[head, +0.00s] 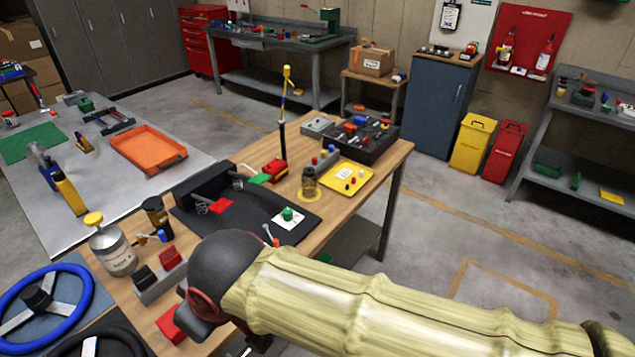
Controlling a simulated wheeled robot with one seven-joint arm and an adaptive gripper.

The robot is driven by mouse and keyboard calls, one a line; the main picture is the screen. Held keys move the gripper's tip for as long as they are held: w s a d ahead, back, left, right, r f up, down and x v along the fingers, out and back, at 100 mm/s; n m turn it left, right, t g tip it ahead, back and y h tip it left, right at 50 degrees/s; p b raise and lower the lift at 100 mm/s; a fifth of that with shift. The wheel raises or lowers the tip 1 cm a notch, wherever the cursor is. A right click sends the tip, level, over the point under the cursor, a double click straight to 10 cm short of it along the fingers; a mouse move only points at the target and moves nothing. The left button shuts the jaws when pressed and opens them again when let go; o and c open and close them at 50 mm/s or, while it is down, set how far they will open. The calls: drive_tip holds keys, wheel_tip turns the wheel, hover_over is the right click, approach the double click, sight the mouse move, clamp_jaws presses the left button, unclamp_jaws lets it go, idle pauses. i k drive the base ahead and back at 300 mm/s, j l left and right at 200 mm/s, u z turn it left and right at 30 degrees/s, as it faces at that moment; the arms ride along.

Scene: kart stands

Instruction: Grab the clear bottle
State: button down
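A greyish, rounded bottle (114,250) with a yellow cap and a pale label stands upright at the left edge of the wooden bench (375,165). A small, see-through-looking brownish bottle (309,183) stands upright on a yellow ring further back on the bench. I cannot tell for sure which of them is the clear bottle. My arm reaches in from the lower right. My gripper (192,318) is at its dark end, over the near part of the bench, right of the greyish bottle and apart from both. Its fingers are mostly hidden, so its opening does not show.
A dark cup-like container (157,217) stands beside the greyish bottle. A grey block with red and black parts (160,275) lies near my gripper. A black mat (250,222) and a thin upright post (283,115) are behind. A blue steering wheel (42,298) is at left.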

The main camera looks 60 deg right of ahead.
sight(308, 180)
drive_tip(key=z, duration=1.75)
drive_tip(key=i+l+z, duration=0.15)
drive_tip(key=l, duration=0.15)
drive_tip(key=i+l+z, duration=0.15)
drive_tip(key=l, duration=0.15)
drive_tip(key=k, duration=0.05)
